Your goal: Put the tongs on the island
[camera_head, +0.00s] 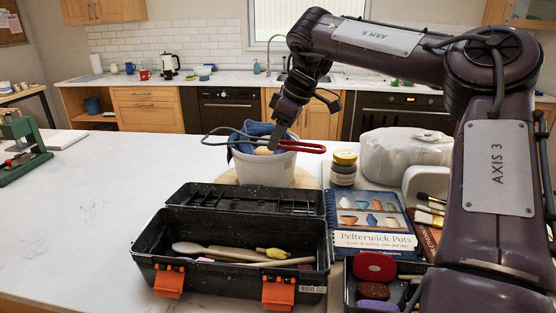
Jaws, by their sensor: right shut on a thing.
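The tongs (303,146) have red handles pointing right and a thin grey metal end reaching left. My right gripper (275,143) is shut on them near their middle. They appear just over a white bucket (262,170), which has a blue cloth at its rim; I cannot tell whether they touch it. The island (80,215) is the white marbled top in front of me. The bucket stands on it on a round wooden board. My left gripper is out of view.
An open black toolbox (180,222) with several tools sits in front of the bucket. To its right are a jar (343,169), a pottery book (371,238), a small tray and a wrapped white lump (400,155). The island's left part is largely clear.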

